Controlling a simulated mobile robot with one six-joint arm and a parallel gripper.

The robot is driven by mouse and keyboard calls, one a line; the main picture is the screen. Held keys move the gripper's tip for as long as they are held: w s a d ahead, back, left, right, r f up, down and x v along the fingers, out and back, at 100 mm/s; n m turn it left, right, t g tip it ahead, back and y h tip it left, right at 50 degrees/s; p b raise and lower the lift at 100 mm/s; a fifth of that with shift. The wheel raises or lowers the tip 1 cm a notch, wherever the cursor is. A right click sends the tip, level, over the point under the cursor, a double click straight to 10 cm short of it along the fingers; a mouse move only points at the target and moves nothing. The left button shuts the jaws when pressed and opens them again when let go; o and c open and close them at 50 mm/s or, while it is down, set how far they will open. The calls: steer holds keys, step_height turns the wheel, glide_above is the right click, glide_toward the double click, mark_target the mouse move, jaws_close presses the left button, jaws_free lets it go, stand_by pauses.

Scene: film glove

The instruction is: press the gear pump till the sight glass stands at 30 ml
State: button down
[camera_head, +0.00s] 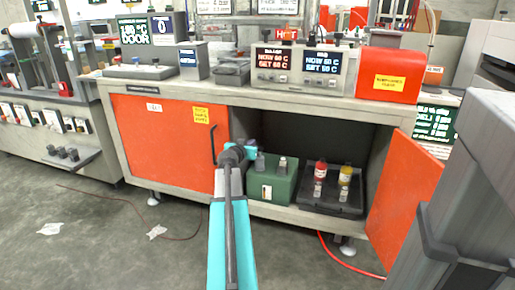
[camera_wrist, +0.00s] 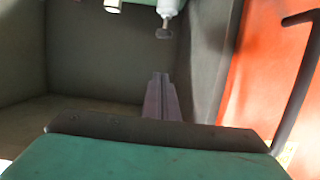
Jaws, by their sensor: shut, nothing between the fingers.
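A green box (camera_head: 272,187), which looks like the gear pump unit, stands inside the open cabinet. Two small grey and pale fittings (camera_head: 283,163) rise from its top, and a narrow pale strip (camera_head: 267,192) is on its front. In the wrist view a pale post with a dark knob (camera_wrist: 163,33) shows beside the green surface at the top edge, with a pale fitting (camera_wrist: 112,5) next to it. My gripper (camera_head: 250,153) is shut and empty by the box; its fingers (camera_wrist: 158,76) appear short of the knob. No level in the sight glass can be read.
The orange door with a dark handle (camera_head: 213,143) is close on the left. An open orange door (camera_head: 405,205) bounds the right side.

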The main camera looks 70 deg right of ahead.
steer(key=shift+d, duration=0.15)
steer(key=b, duration=0.2)
glide_above(260, 148)
steer(key=a, duration=0.2)
steer(key=shift+f, duration=1.25)
steer(key=shift+w+f+b, duration=0.15)
steer(key=shift+f+b, duration=0.75)
steer(key=shift+f, duration=1.1)
steer(key=shift+a+f+b, duration=0.1)
steer(key=shift+f+b, duration=1.15)
steer(key=shift+b, duration=0.45)
